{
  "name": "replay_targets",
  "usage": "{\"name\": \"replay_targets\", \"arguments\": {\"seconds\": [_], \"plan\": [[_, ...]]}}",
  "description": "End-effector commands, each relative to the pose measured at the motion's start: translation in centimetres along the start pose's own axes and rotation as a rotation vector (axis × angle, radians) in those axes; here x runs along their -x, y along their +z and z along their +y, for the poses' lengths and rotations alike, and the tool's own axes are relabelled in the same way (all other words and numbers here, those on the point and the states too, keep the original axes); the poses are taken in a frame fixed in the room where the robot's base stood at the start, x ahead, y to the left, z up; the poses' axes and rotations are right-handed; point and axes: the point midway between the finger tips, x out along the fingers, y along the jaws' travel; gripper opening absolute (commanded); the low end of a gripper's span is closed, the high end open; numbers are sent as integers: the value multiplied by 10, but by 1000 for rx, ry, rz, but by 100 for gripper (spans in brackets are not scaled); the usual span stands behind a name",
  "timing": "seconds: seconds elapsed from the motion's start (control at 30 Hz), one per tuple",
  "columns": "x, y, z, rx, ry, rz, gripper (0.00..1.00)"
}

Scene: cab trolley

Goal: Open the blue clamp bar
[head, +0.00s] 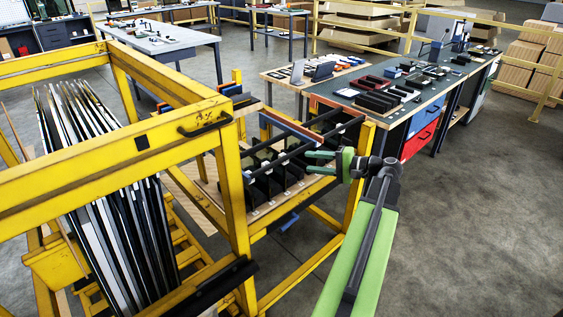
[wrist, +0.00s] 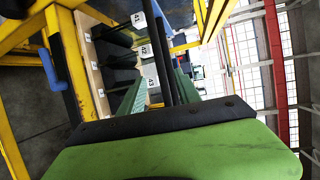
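My gripper (head: 309,162) is at the right end of the slotted section of the yellow trolley (head: 228,165). Its two green fingers point left and stand apart, with nothing clearly held between them. The wrist view also shows the fingers of my gripper (wrist: 160,92), with dark rods passing behind the gap. A blue-sided bar with a reddish top (head: 290,128) runs above the slots, just left of the fingers and apart from them. A curved blue handle (wrist: 54,82) is beside a yellow rail in the wrist view. I cannot tell which blue part is the clamp bar.
Black dividers (head: 288,172) stand in the slots behind dark rods. Tall panels (head: 105,190) lean in the near yellow frame, which has a black handle (head: 205,125). A workbench (head: 385,95) with trays stands behind. The floor at the right (head: 470,220) is clear.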

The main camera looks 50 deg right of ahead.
Motion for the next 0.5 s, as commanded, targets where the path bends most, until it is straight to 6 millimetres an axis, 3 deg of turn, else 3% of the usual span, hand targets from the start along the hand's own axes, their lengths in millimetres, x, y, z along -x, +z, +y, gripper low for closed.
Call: {"name": "replay_targets", "arguments": {"seconds": [0.1, 0.3, 0.5], "plan": [[-33, 1, 3, 1, 0, -5, 40], [-80, 0, 2, 1, 1, -3, 40], [-109, 1, 1, 0, 1, -2, 40]]}}
